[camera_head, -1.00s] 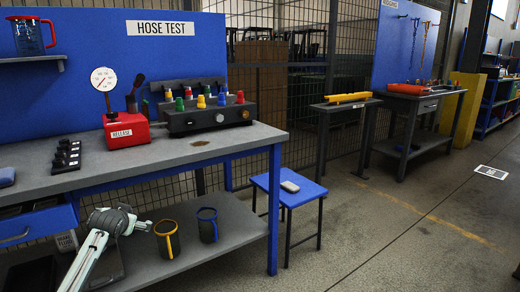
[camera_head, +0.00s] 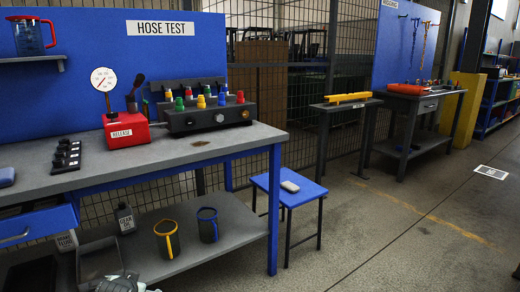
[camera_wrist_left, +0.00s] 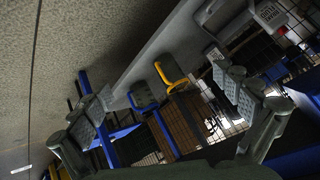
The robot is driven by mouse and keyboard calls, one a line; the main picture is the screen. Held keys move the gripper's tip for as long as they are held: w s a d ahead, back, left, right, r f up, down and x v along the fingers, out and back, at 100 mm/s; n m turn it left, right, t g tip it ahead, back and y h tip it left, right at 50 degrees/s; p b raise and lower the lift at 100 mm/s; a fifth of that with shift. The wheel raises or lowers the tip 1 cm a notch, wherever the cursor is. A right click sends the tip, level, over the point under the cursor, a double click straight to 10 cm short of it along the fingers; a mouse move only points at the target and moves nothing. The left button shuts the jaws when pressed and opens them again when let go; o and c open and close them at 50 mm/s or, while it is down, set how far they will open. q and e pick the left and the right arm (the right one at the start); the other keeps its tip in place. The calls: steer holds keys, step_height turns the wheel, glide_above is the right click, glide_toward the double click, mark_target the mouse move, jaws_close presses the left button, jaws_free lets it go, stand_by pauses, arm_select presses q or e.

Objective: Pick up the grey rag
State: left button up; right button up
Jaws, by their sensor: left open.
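A small light grey, rounded, flat item (camera_head: 289,186) lies on top of the blue stool (camera_head: 268,182) in the head view; it may be the folded grey rag, but it is too small to be sure. My left gripper shows only as a sliver (camera_head: 120,285) at the bottom left of the head view, low by the bench's lower shelf and well left of the stool. In the left wrist view my left gripper (camera_wrist_left: 165,94) is open, with nothing between its fingers. I cannot make out the rag there. My right gripper is not in view.
The lower shelf (camera_head: 185,262) holds a yellow-rimmed mug (camera_head: 167,240), a blue-rimmed mug (camera_head: 208,224), labelled bottles (camera_head: 125,218) and a grey tray (camera_head: 98,262). The bench leg (camera_head: 273,215) stands between shelf and stool. Floor (camera_head: 400,240) right of the stool is clear.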

arm_select(q)
steer(key=s+d+f+g+h, duration=0.1)
steer(key=s+d+f+g, duration=0.15)
steer(key=s+f, duration=0.8)
steer(key=s+d+f+g, duration=0.25)
steer(key=s+f, duration=0.35)
steer(key=s, duration=1)
steer(key=s+d+f+g+h, duration=0.1)
steer(key=s+d+f, duration=0.3)
steer(key=s+f, duration=0.65)
steer(key=w+a+r+t, duration=0.2)
steer(key=w+r, duration=0.6)
steer(key=w, duration=0.3)
steer(key=w+a+r+t+y, duration=0.1)
steer(key=w+a+r, duration=0.2)
steer(key=w+r, duration=0.5)
steer(key=w+a+r+t+y, duration=0.1)
steer(key=w+a+r+t, duration=0.1)
steer(key=w+r, duration=0.7)
steer(key=w+a, duration=0.1)
steer(key=w, duration=0.6)
steer(key=shift+w+a+t, duration=0.15)
steer(key=shift+a+t, duration=0.1)
steer(key=shift+t, duration=0.05)
